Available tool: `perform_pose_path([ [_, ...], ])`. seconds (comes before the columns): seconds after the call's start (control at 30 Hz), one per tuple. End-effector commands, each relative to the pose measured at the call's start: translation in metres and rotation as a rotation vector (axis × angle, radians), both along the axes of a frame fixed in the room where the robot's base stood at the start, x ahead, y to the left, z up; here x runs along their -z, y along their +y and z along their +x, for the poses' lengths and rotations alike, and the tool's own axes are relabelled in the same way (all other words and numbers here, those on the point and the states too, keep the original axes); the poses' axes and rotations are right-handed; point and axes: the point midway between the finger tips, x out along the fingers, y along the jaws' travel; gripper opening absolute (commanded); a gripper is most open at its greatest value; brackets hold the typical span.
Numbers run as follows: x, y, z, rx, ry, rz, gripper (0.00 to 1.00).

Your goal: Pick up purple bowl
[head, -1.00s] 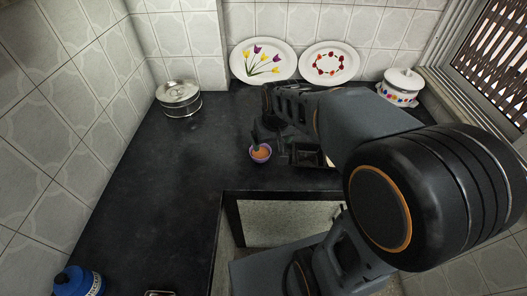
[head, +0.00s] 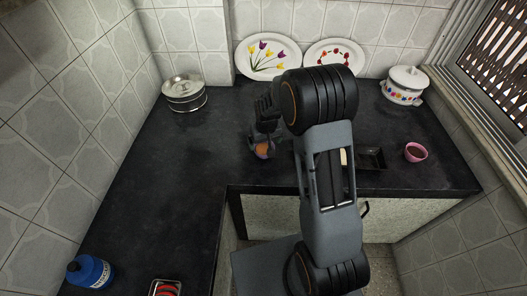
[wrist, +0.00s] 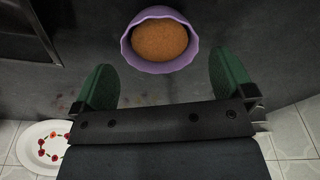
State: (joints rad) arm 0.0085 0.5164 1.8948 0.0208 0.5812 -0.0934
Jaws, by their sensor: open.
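The purple bowl (wrist: 160,68) shows in the wrist view at the top middle, with a round brown-orange thing filling it. In the head view the bowl (head: 265,156) stands on the dark counter, partly hidden by my gripper. My gripper (wrist: 162,62) is open, its two green fingers spread to the left and right of the bowl's lower side in the wrist view. A gap shows between each finger and the bowl. In the head view my gripper (head: 264,139) is at the bowl, and contact cannot be told.
A dark tray (head: 371,158) and a pink cup (head: 416,152) stand to the right. Two decorated plates (head: 268,58) lean on the back wall. A steel container (head: 184,93) and a white pot (head: 405,86) stand farther back. The counter left of the bowl is clear.

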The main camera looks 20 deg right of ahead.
Motion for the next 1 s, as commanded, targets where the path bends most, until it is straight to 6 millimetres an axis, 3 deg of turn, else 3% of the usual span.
perform_pose_path([
  [0.17,0.008,0.000,0.001,0.000,0.001,0.000,1.00],
  [0.53,0.051,0.000,0.009,-0.001,0.001,0.000,1.00],
  [0.87,0.056,0.000,0.010,0.000,-0.001,0.000,1.00],
  [1.0,0.056,0.000,0.010,0.000,0.000,0.000,0.88],
])
